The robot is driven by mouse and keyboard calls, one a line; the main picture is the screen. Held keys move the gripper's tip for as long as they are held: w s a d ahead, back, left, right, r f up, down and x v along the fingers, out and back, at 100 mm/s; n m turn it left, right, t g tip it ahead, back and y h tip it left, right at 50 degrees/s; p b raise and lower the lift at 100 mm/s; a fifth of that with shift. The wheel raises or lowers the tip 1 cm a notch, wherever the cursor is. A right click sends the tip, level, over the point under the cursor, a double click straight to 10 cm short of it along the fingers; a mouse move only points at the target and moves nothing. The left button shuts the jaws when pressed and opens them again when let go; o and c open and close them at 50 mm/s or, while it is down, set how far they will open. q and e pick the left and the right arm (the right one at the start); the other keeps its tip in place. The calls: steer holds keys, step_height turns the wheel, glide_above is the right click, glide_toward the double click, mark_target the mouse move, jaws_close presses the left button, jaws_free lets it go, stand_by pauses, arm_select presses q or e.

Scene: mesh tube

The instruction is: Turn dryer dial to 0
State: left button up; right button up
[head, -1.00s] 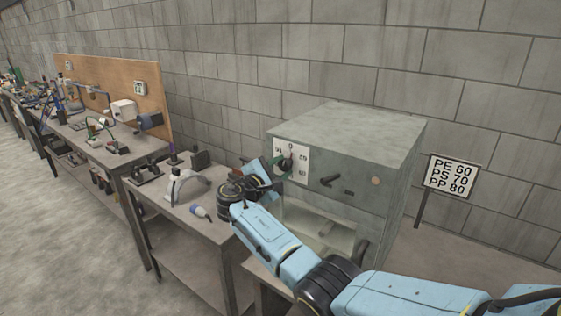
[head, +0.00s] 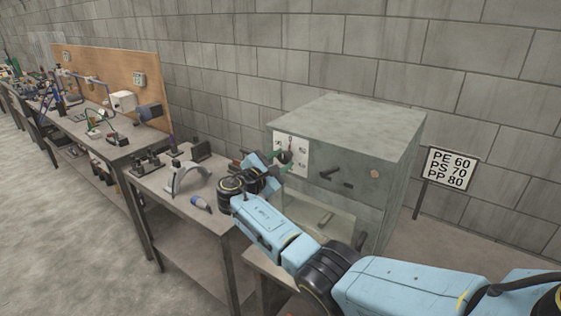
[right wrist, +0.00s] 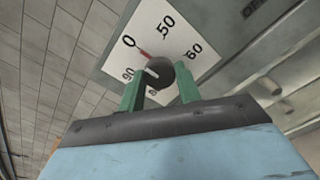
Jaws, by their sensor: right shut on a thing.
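The dryer (head: 350,130) is a grey metal box with a white dial plate (head: 304,148) on its front. In the right wrist view the plate (right wrist: 193,22) shows 0, 50, 60 and 90; another number is partly hidden. The dark round dial (right wrist: 161,72) has a pale line pointing toward the lower-left side, near 90. A red mark lies between the dial and the 0. My right gripper (right wrist: 160,82) has its green fingers on both sides of the dial, shut on it. In the head view this gripper (head: 282,160) partly covers the dial. My left gripper is out of view.
A sign (head: 450,169) reading PE 60, PS 70, PP 80 stands right of the dryer. A bench (head: 150,188) with tools is at left. Dark handles stick out from the dryer front, right of and below the dial.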

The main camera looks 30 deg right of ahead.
steer(key=o, duration=1)
steer(key=shift+c, duration=0.2)
steer(key=shift+a, duration=0.15)
steer(key=b+v, duration=0.2)
steer(key=v, duration=1.1)
steer(key=shift+b, duration=0.3)
